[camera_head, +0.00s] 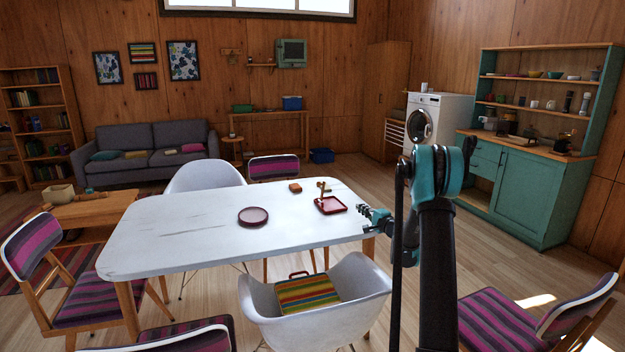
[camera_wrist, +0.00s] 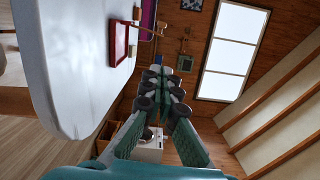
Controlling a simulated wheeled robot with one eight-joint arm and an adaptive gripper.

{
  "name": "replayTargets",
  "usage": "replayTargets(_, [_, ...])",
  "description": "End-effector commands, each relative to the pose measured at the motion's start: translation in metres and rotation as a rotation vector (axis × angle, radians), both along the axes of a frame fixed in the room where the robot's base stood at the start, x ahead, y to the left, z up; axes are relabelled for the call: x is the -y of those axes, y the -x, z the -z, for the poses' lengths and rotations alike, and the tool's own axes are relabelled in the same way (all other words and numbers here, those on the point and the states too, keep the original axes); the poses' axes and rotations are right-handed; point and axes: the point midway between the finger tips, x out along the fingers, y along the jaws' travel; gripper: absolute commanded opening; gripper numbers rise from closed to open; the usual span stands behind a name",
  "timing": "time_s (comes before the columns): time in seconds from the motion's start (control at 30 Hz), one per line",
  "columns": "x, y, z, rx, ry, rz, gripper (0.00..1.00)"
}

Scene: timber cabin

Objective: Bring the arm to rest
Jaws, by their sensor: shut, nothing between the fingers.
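My gripper (camera_head: 379,220) is at the right end of the white table in the head view, its fingers pointing left toward the table's edge. In the wrist view my gripper (camera_wrist: 160,88) shows with its fingers together and nothing between them. My arm rises in the right half of the head view and bends at a teal joint. The white table (camera_head: 180,230) lies to the left of the gripper. I cannot tell whether the fingers touch the table's edge.
On the table are a red tray (camera_head: 331,206), a dark red plate (camera_head: 253,216) and a small orange block (camera_head: 295,187). A white armchair (camera_head: 262,325) with a striped cushion stands in front. Striped chairs stand around. A teal cabinet (camera_head: 525,195) stands right, with open floor before it.

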Motion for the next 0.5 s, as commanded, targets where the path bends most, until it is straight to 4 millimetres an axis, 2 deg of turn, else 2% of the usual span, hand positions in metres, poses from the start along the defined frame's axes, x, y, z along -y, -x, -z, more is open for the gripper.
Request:
replayTargets(0.27, [-0.017,0.021,-0.012,-0.015,0.087,-0.039,0.00])
replayTargets(0.5, [-0.041,0.055,-0.023,-0.040,0.214,-0.096,0.00])
